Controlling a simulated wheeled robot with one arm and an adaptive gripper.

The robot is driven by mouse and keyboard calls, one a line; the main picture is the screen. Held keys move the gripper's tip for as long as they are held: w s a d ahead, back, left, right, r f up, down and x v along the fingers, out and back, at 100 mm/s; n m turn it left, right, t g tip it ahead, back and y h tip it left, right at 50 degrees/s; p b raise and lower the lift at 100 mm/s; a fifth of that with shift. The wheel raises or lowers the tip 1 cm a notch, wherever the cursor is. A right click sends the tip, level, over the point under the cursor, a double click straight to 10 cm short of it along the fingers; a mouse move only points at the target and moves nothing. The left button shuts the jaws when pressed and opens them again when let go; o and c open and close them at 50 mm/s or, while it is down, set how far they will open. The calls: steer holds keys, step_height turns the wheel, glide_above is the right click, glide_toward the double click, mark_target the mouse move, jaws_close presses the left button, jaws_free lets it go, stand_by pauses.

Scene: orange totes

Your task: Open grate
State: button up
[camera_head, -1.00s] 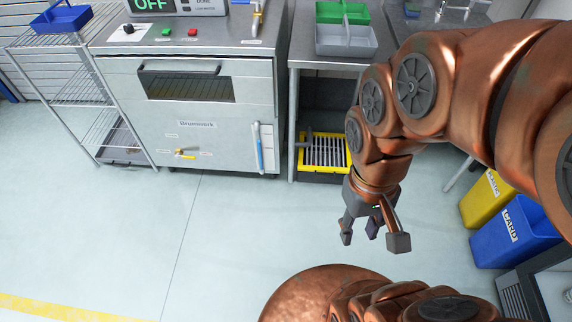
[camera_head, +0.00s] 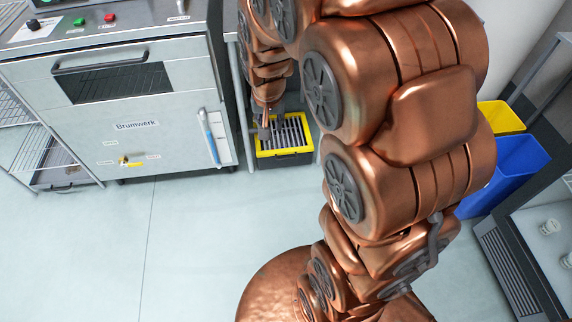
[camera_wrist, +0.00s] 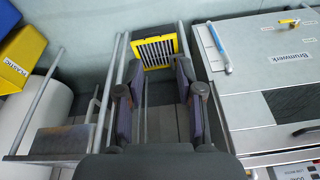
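The grate (camera_head: 291,133) has dark parallel bars inside a yellow frame. It tops a dark box on the floor under the steel table, right of the oven-like cabinet, and lies flat. My gripper (camera_head: 267,131) overlaps the left part of the grate in the head view and hides part of it. In the wrist view the grate (camera_wrist: 155,49) shows beyond the fingers, at the top centre. My gripper (camera_wrist: 157,80) is open there, with its fingers spread left and right and nothing between them. I cannot tell from these views whether a finger touches the grate.
The steel cabinet (camera_head: 130,120) labelled Brumwerk stands left of the grate, with a blue-handled tool (camera_head: 210,138) on its front. A table leg (camera_head: 240,95) stands close beside my gripper. Yellow (camera_head: 500,116) and blue (camera_head: 512,170) bins are at the right. The floor in front is clear.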

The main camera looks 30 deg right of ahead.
steer(key=w+d+f+m+t+h+b, duration=0.15)
steer(key=w+d+f+b, duration=0.35)
steer(key=w+f, duration=0.5)
steer(key=w+d+f+m+t+b, duration=0.25)
steer(key=w+d+f+b, duration=0.35)
steer(key=f, duration=0.7)
steer(key=w+d+f+m+t+h+b, duration=0.1)
steer(key=w+d+f+m+t+b, duration=0.25)
steer(key=w+f, duration=0.7)
steer(key=d+f+m+t+h+b, duration=0.1)
steer(key=d+f+m+b, duration=0.3)
steer(key=f, duration=0.8)
steer(key=d+f+m+t+h+b, duration=0.1)
steer(key=f+m+t+b, duration=0.1)
steer(key=f+b, duration=0.75)
steer(key=d+f+m+t+b, duration=0.1)
steer(key=d+f+m+b, duration=0.2)
steer(key=f, duration=1.2)
steer(key=shift+r+b+x, duration=0.2)
steer(key=shift+b+x, duration=0.5)
steer(key=shift+x, duration=1.2)
steer(key=shift+r+b+x, duration=0.2)
steer(key=shift+b+x, duration=0.5)
steer(key=shift+x, duration=1.25)
steer(key=shift+w, duration=0.1)
steer(key=shift+c, duration=0.3)
jaws_close()
